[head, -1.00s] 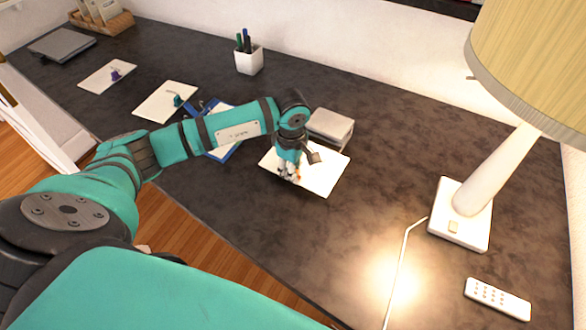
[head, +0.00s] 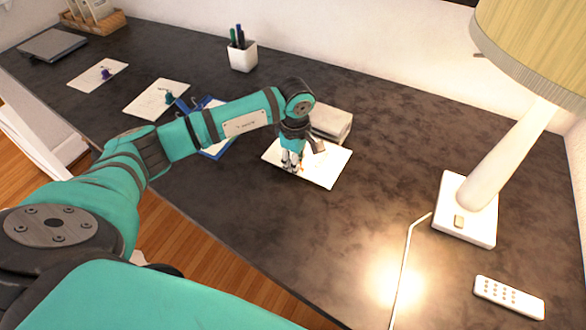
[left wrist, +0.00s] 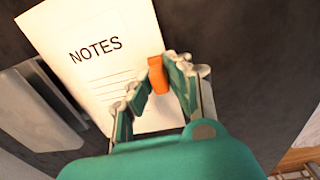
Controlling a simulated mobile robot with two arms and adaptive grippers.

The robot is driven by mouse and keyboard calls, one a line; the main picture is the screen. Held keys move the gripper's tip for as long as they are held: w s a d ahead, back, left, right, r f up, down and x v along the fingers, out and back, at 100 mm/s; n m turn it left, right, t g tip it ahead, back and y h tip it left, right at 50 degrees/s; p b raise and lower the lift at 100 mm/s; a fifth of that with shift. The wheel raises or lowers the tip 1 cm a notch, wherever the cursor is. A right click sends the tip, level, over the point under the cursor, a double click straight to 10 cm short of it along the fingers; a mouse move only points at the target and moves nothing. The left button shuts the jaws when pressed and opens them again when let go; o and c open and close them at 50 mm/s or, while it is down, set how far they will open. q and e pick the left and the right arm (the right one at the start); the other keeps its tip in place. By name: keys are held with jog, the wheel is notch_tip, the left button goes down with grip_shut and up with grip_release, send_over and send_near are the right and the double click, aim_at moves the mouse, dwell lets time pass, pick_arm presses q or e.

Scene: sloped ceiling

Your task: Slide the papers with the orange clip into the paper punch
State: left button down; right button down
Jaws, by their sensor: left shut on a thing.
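The white papers (head: 328,168) lie on the dark desk in the head view. In the left wrist view the papers (left wrist: 85,70) show the word NOTES, with an orange clip (left wrist: 157,75) at their right edge. My left gripper (head: 293,168) points down at the papers' near-left part. In the left wrist view its fingers (left wrist: 155,88) are shut on the orange clip. The pale grey paper punch (head: 331,122) sits just behind the papers. In the left wrist view the punch (left wrist: 35,112) is beside the papers' left edge; I cannot tell whether they enter its slot.
A blue clipboard (head: 216,150) lies behind my left arm. Two other sheets (head: 157,99) (head: 97,74) with clips lie further left. A pen cup (head: 242,55) stands at the back. A lamp (head: 465,215) and a white remote (head: 508,297) are at right.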

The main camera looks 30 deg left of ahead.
aim_at(308, 154)
pick_arm(q)
jog(key=shift+w+f+b, duration=0.15)
jog(key=shift+w+b, duration=2.1)
jog(key=shift+w, duration=0.85)
jog(key=shift+w+b, duration=0.45)
jog(key=shift+w, duration=0.25)
jog(key=c, duration=1.2)
grip_release()
jog(key=r, duration=1.2)
jog(key=shift+s+r, duration=0.1)
jog(key=shift+s, duration=0.15)
jog(key=shift+r, duration=0.1)
